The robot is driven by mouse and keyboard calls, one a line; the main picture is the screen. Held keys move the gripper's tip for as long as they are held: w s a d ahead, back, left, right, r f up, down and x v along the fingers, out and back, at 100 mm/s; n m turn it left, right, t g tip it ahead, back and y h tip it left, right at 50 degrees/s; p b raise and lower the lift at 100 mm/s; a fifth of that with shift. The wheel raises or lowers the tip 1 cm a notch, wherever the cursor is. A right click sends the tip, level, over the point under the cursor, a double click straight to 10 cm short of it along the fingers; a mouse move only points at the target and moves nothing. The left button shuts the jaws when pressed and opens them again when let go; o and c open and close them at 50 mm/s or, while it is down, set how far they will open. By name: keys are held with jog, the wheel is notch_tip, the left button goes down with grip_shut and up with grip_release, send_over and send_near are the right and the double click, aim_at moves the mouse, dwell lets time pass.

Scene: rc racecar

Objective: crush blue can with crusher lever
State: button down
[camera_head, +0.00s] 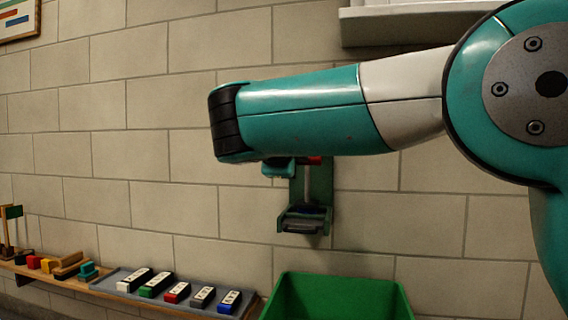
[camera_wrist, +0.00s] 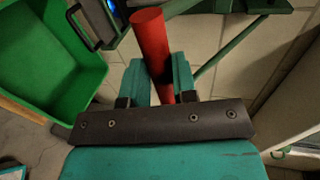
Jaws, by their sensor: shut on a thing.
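The green can crusher (camera_head: 318,190) is mounted on the block wall, partly hidden behind my arm in the head view. Its red lever handle (camera_wrist: 150,40) runs between my gripper's teal fingers in the wrist view. A bit of the red handle also shows beside the fingers in the head view (camera_head: 314,160). My gripper (camera_wrist: 160,78) is shut on the red handle. A small blue patch (camera_wrist: 137,4) at the top edge of the wrist view may be the blue can in the crusher; most of it is hidden or out of frame.
A green bin (camera_head: 338,298) stands below the crusher; it also shows at left in the wrist view (camera_wrist: 50,60). A wooden shelf (camera_head: 62,279) at lower left holds small blocks and a grey tray (camera_head: 110,285) of several labelled coloured blocks. A ledge (camera_head: 400,27) juts out at upper right.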

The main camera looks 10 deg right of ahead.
jog(key=shift+w+d+f+g, duration=0.15)
jog(key=shift+f+g, duration=0.15)
jog(key=shift+f, duration=0.65)
jog(key=c, duration=0.9)
grip_release()
jog(key=shift+w+f, duration=0.1)
jog(key=shift+r, duration=0.3)
jog(key=p+v, duration=0.8)
jog(key=v, duration=0.9)
jog(key=shift+s, duration=0.3)
